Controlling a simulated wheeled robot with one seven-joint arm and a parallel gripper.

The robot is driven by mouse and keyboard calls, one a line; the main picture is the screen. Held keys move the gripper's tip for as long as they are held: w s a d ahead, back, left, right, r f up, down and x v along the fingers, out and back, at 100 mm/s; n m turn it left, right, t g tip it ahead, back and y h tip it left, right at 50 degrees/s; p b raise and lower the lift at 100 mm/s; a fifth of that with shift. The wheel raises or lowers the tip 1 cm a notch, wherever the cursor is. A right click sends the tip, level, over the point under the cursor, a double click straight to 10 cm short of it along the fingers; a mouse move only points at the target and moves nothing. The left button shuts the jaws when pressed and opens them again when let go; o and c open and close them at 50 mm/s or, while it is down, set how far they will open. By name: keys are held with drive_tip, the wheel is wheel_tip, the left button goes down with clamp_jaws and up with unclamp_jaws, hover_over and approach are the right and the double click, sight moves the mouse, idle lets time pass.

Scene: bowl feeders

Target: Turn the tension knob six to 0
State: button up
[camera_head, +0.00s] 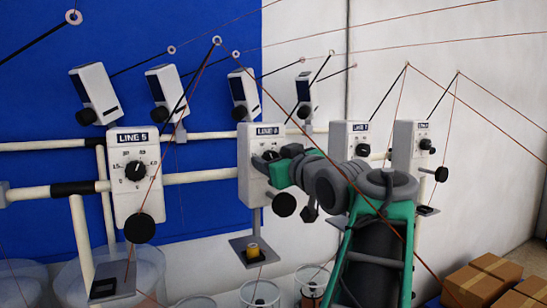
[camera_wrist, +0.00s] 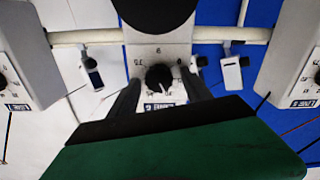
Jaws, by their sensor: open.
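The tension knob six is a small black round knob (camera_wrist: 158,77) on the white LINE 6 box (camera_wrist: 150,55), which the wrist view shows upside down. Numbers ring the knob, but its pointer setting is too small to read surely. My gripper (camera_wrist: 161,82) is open, with one dark finger on each side of the knob and gaps between them. Whether the fingertips reach the knob's depth I cannot tell. In the head view my gripper (camera_head: 272,163) is at the front of the LINE 6 box (camera_head: 250,150), partly hiding its dial.
The LINE 5 box (camera_head: 133,178) stands to the left; the LINE 7 box (camera_head: 349,138) and another are to the right. A black round disc (camera_head: 284,204) juts out below the LINE 6 dial. Thin yarns cross the space. Cardboard boxes (camera_head: 482,281) sit at lower right.

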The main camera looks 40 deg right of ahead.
drive_tip(key=shift+c, duration=0.5)
clamp_jaws()
